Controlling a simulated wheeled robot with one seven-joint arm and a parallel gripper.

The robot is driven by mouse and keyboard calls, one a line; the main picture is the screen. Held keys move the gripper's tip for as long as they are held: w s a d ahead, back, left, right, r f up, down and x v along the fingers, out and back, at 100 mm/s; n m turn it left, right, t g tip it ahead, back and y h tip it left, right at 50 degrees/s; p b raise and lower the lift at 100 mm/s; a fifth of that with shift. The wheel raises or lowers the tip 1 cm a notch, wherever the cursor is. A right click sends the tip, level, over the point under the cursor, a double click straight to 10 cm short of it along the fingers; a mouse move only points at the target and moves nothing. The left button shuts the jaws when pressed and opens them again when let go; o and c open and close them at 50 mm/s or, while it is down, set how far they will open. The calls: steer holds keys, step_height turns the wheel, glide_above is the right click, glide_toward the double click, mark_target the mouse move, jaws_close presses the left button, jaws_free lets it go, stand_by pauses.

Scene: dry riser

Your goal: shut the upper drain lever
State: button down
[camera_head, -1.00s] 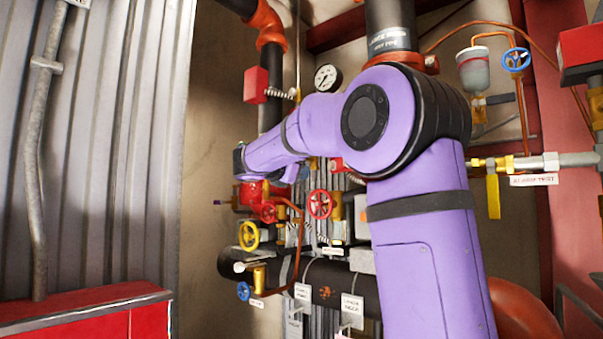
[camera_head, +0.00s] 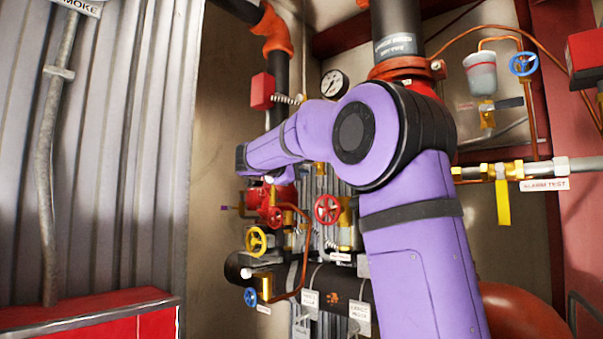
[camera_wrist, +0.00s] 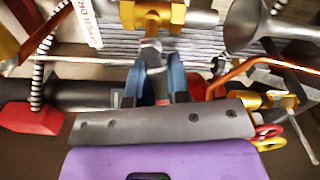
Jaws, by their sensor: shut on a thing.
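In the wrist view, my gripper (camera_wrist: 157,66) has its two blue-grey fingers around a grey lever (camera_wrist: 152,54). The lever runs from a yellow brass valve (camera_wrist: 152,14) at the top of the picture down between the fingers. A white sign (camera_wrist: 86,24) beside the valve is partly cut off, and its letters suggest a drain label. In the head view, my purple arm covers the gripper and this lever.
In the head view, red (camera_head: 327,209) and yellow (camera_head: 256,241) handwheels sit close below my forearm. A gauge (camera_head: 334,84) stands behind it. A copper tube (camera_wrist: 255,72) and red box (camera_wrist: 30,118) crowd the wrist view. Corrugated wall (camera_head: 110,150) bounds the left.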

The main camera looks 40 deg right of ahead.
steer(key=shift+w+r+m, duration=0.1)
steer(key=shift+r+m, duration=0.1)
steer(key=shift+m, duration=0.5)
steer(key=shift+r+m, duration=0.2)
steer(key=shift+m, duration=0.5)
steer(key=c, duration=1.1)
jaws_free()
steer(key=a, duration=0.3)
steer(key=s+a, duration=0.1)
steer(key=a, duration=0.6)
steer(key=shift+s+a, duration=0.3)
steer(key=shift+a, duration=0.1)
